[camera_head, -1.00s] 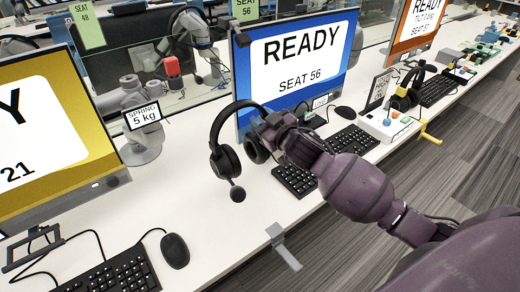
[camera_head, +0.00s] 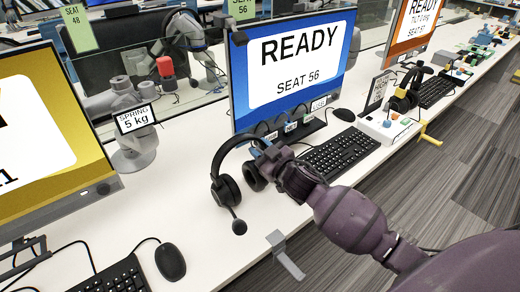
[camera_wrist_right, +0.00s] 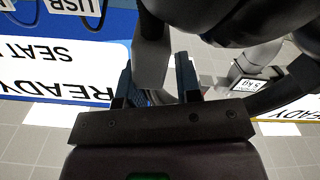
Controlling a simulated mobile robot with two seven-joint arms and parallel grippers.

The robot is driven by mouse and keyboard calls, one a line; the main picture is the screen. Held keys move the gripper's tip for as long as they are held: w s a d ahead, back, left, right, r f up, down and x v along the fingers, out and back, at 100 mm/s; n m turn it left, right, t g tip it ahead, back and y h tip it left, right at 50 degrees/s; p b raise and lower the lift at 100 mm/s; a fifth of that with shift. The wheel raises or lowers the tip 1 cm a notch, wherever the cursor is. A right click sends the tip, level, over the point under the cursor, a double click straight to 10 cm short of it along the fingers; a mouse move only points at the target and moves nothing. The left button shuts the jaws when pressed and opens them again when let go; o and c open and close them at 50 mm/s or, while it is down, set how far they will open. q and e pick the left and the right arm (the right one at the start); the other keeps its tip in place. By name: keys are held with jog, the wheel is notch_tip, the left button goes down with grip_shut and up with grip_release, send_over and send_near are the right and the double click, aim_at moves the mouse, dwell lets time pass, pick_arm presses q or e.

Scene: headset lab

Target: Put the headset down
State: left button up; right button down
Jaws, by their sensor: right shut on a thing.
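A black headset (camera_head: 226,189) with a boom microphone shows in the head view, in front of the blue seat 56 monitor. My right gripper (camera_head: 262,150) is shut on its headband. The ear cups hang low, near the white desk (camera_head: 180,200); I cannot tell whether they touch it. In the right wrist view the two fingers (camera_wrist_right: 160,85) are around a part of the headset (camera_wrist_right: 152,55), and a dark ear cup fills the top. My left gripper is not in view.
The seat 56 monitor (camera_head: 300,60) stands close behind the headset. A keyboard (camera_head: 342,150) lies to its right with a mouse (camera_head: 344,114).

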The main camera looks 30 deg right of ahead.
jog(key=shift+f, duration=0.1)
jog(key=c, duration=0.8)
grip_release()
jog(key=shift+s, duration=0.15)
jog(key=s+d+p, duration=0.1)
jog(key=s, duration=1)
jog(key=shift+s+d, duration=0.3)
